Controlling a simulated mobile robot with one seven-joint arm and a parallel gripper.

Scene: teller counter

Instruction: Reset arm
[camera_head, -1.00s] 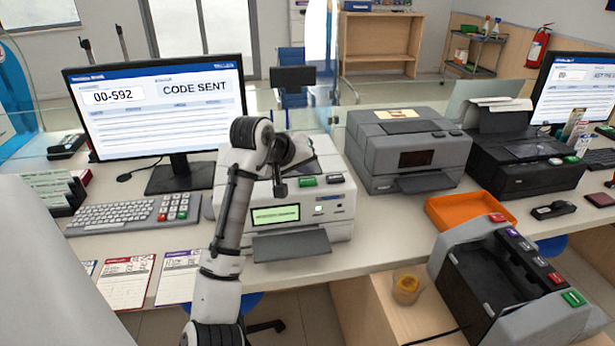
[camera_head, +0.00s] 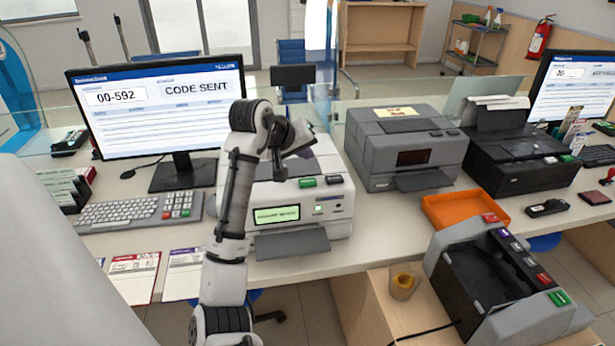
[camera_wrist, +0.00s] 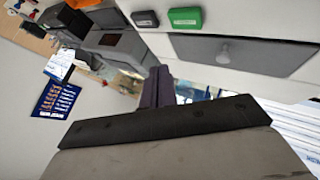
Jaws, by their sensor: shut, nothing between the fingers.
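My arm rises from the bottom of the head view and bends over the white counter machine (camera_head: 335,200), which has a lit green screen. My gripper (camera_head: 279,178) is above the machine's top, small and partly hidden by the wrist. In the wrist view, its dark fingers (camera_wrist: 158,85) are together and hold nothing.
A monitor (camera_head: 160,105) reading CODE SENT and a keyboard (camera_head: 135,211) stand left of the arm. A grey printer (camera_head: 400,150), a black printer (camera_head: 520,160) and an orange tray (camera_head: 465,212) are on the right. A cash-counter-like device (camera_head: 500,280) is at front right.

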